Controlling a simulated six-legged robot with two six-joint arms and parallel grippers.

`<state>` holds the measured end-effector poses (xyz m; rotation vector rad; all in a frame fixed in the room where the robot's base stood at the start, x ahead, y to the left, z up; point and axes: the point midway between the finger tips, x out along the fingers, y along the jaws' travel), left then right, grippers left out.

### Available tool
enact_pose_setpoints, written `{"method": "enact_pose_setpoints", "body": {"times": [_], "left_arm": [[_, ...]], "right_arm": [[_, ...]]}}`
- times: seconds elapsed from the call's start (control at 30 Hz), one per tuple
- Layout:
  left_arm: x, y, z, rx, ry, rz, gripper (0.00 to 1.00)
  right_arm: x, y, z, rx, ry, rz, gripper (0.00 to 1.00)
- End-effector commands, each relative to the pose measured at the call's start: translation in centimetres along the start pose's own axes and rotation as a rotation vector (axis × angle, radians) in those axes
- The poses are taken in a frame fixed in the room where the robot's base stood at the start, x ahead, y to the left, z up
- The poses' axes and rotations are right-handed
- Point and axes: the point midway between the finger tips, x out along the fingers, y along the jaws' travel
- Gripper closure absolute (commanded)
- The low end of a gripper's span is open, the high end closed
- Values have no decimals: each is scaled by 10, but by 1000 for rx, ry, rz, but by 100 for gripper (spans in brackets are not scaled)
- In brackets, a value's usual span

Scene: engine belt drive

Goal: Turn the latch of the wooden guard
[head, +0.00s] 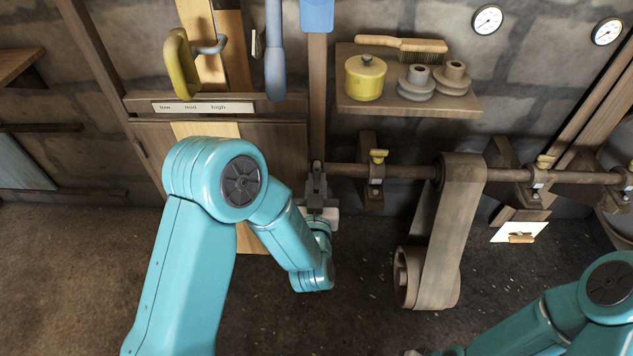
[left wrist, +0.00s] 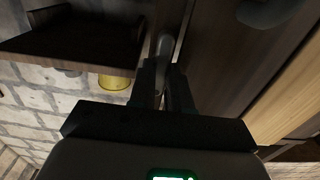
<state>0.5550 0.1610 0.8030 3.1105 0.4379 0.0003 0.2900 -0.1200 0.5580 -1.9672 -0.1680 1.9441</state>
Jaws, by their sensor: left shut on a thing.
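The wooden guard (head: 284,140) is a brown panel low on the wall, left of the belt shaft. It is partly hidden behind my left arm. My left gripper (head: 317,184) is at the guard's right edge, its fingers pointing up and shut on the latch. The latch (left wrist: 163,46) shows in the left wrist view as a small grey rounded piece between the fingertips of the left gripper (left wrist: 162,78). In the head view the fingers mostly hide the latch, so its exact angle is unclear.
A shelf (head: 440,108) with a yellow tin (head: 365,78), a brush (head: 402,44) and pulleys hangs at upper right. A wide belt (head: 450,230) runs down from the shaft (head: 410,172). A yellow handle (head: 180,62) is at upper left. The floor in front is clear.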

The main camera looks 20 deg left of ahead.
Motion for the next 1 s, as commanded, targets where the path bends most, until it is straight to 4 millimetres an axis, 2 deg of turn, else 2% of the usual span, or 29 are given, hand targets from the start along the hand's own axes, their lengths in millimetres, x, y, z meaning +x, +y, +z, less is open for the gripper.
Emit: {"method": "enact_pose_setpoints", "body": {"times": [0.27,0.47,0.67,1.0], "left_arm": [[2,0,1,-9,-1,0,100],[3,0,3,-73,2,0,100],[4,-1,6,-214,5,0,100],[4,-2,7,-535,7,1,100]], "right_arm": [[2,1,0,0,0,0,100],[16,6,0,0,0,0,100],[41,15,-1,0,0,0,100],[95,34,-2,0,0,0,100]]}}
